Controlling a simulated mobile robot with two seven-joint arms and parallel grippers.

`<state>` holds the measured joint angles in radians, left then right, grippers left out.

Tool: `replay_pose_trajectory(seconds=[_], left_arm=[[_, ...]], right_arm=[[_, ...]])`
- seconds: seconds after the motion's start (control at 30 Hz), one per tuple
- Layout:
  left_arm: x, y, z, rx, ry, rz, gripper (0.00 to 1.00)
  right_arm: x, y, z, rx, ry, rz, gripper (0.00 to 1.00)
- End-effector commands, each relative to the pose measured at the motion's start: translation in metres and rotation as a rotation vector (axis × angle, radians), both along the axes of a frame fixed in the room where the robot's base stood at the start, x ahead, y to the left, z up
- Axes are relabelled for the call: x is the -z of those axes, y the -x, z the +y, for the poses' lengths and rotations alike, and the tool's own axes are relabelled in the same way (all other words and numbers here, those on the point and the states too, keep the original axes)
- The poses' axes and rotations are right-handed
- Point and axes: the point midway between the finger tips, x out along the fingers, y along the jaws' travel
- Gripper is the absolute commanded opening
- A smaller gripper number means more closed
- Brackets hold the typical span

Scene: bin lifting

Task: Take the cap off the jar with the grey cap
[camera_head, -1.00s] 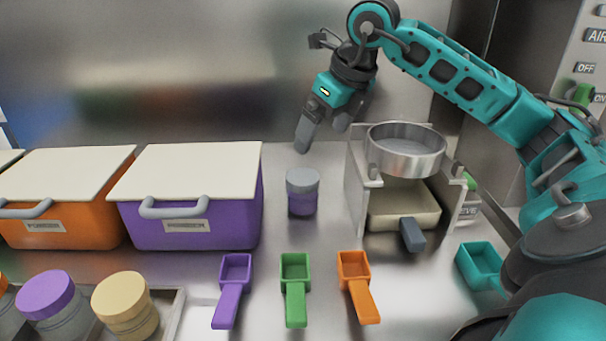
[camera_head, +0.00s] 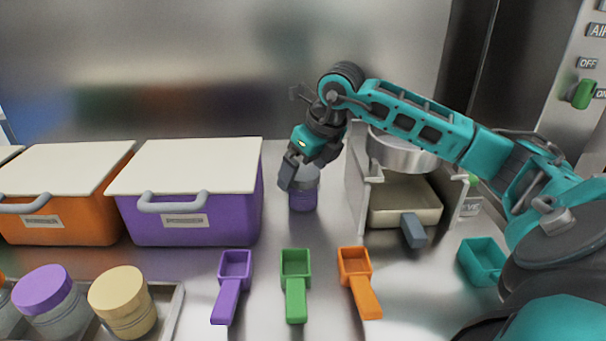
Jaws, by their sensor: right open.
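The jar with the grey cap (camera_head: 303,199) stands upright on the steel counter, between the purple bin and the sieve stand. Purple contents show in its lower part. Its grey cap (camera_head: 311,174) is on top and partly hidden by my right gripper. My right gripper (camera_head: 298,174) is open, pointing down at the cap, with one finger in front of the cap's left side. The other finger is hidden, and I cannot tell whether the gripper touches the cap. My left gripper is not in view.
A purple bin (camera_head: 185,232) and an orange bin (camera_head: 50,232) with white lids stand left. A sieve stand (camera_head: 354,185) is close right of the jar. Purple (camera_head: 226,299), green (camera_head: 295,300) and orange (camera_head: 365,295) scoops lie in front. Jars sit in a tray (camera_head: 172,315) front left.

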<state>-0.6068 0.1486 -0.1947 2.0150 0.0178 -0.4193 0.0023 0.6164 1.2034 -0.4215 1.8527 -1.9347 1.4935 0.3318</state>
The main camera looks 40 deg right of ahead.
Motion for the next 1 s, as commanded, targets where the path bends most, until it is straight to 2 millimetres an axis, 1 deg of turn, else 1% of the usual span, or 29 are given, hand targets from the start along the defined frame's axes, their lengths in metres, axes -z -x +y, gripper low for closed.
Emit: replay_pose_trajectory(seconds=[0.07,0.1,0.67,0.9,1.0], left_arm=[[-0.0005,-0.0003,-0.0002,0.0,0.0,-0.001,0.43],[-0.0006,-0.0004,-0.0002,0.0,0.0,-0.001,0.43],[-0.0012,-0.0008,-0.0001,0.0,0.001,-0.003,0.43],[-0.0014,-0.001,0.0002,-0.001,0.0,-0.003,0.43],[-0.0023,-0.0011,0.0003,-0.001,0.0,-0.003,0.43]], right_arm=[[-0.0002,0.0001,0.0,0.0,0.0,0.0,1.0],[-0.0003,0.0,0.0,0.0,0.0,0.0,0.98],[-0.0009,0.0002,-0.0001,0.0,0.0,-0.001,0.44],[-0.0016,0.0,-0.0002,0.0,0.0,-0.001,0.44],[-0.0055,-0.0003,-0.0001,0.0,0.0,-0.003,0.44]])
